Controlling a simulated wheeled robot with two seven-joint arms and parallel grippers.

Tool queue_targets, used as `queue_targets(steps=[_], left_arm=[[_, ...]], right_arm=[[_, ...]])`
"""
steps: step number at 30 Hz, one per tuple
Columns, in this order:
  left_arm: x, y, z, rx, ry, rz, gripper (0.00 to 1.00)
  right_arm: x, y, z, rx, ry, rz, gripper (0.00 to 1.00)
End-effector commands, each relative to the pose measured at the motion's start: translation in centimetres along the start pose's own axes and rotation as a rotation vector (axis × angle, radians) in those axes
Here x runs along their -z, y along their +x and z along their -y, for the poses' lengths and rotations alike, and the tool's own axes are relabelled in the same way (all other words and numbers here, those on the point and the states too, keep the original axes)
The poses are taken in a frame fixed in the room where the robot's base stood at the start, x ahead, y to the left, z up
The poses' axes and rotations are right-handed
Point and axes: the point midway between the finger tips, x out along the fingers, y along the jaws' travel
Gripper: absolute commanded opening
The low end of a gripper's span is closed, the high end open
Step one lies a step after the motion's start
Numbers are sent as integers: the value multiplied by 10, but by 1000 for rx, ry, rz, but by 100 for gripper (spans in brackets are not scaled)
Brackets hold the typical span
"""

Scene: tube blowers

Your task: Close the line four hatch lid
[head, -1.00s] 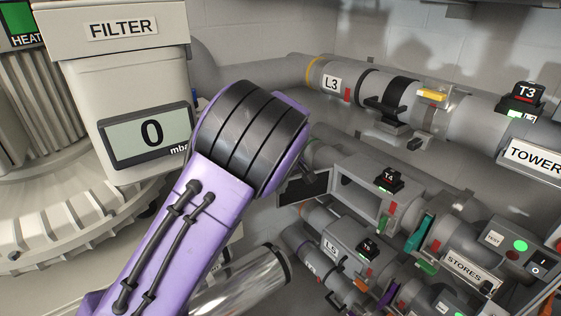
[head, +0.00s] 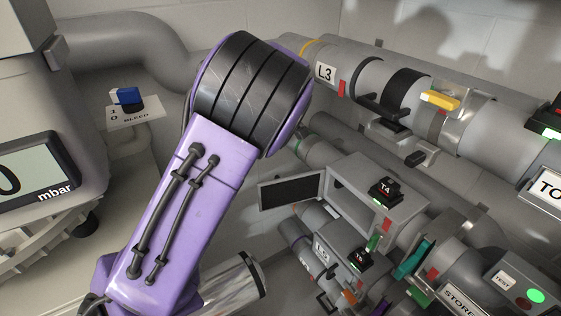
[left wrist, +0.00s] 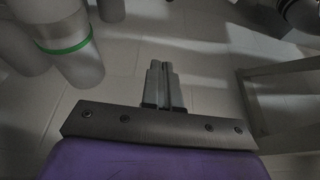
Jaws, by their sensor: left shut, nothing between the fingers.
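The line four hatch box (head: 405,215), a grey housing with the T4 tag (head: 384,190) on top, sits on a pipe right of my arm in the head view. Its front opening shows, and its dark-faced lid (head: 290,193) stands open, swung out to the left. My left arm crosses the middle of the head view and hides its own gripper there. In the left wrist view my left gripper (left wrist: 163,85) is shut and empty, above a tiled floor. A grey frame at the right edge (left wrist: 285,75) may be part of the hatch; I cannot tell. My right gripper is not in view.
The L3 pipe (head: 355,75) with a yellow-handled clamp (head: 440,100) runs above the hatch. The L5 line (head: 325,250) lies below it. A green-ringed pipe (left wrist: 65,46) stands left of the gripper in the wrist view. The filter unit (head: 35,110) is at the far left.

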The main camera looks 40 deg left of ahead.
Motion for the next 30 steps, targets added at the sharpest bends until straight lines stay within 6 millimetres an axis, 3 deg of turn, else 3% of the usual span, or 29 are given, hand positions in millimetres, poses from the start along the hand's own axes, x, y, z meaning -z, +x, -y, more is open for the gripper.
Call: queue_targets(steps=[12, 21, 30], left_arm=[[-2, 85, -4, 1, 6, 2, 0], [-38, 80, -3, -2, 5, 0, 0], [-41, 81, -3, -3, 3, -1, 0]], right_arm=[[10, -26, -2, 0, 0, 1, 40], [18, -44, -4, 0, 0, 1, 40], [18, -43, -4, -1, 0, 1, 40]])
